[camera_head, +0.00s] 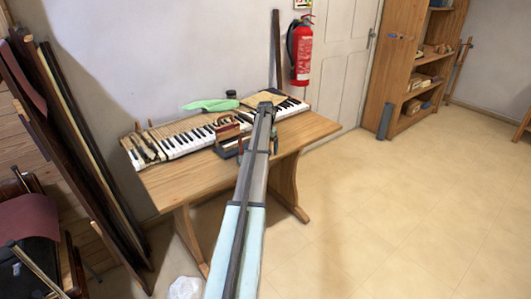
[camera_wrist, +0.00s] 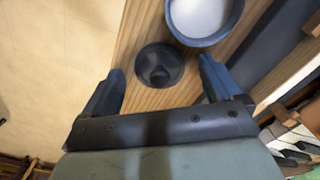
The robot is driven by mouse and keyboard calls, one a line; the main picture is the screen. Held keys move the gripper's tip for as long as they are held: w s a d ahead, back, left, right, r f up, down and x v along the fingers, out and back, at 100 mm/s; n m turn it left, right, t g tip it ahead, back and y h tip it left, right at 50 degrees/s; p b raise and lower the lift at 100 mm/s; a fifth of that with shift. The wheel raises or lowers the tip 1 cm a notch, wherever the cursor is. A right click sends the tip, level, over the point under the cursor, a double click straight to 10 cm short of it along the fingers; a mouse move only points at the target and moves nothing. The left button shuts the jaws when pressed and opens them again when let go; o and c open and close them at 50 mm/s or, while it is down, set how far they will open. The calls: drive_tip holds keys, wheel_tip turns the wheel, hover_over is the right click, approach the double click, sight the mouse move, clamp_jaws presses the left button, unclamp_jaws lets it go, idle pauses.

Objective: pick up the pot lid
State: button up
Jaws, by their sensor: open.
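The pot lid (camera_wrist: 160,70) is a small dark round disc with a raised knob in its middle. In the wrist view it lies on the wooden tabletop. My gripper (camera_wrist: 161,67) is open, its two fingers apart on either side of the lid in that view. The height of the fingertips above the lid is hard to tell. A dark blue round pot (camera_wrist: 203,40) with a pale inside stands next to the lid. In the head view my gripper (camera_head: 265,106) is at the table's right part, and I cannot make out the lid there.
The wooden table (camera_head: 315,128) carries piano keys (camera_head: 185,142), a green object (camera_head: 210,105), a small dark jar (camera_head: 231,94) and a dark and red item (camera_head: 228,140) beside my arm. A fire extinguisher (camera_head: 301,52) hangs behind. The floor at right is clear.

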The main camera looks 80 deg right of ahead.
drive_tip(key=c, duration=1.1)
wheel_tip(320, 180, up, 9)
drive_tip(key=shift+w+a+r, duration=0.15)
drive_tip(key=shift+r, duration=0.15)
drive_tip(key=w+a+r, duration=0.1)
drive_tip(key=w+a, duration=0.4)
drive_tip(key=shift+s+d+f, duration=0.1)
drive_tip(key=shift+d+f, duration=0.05)
drive_tip(key=shift+f, duration=2.8)
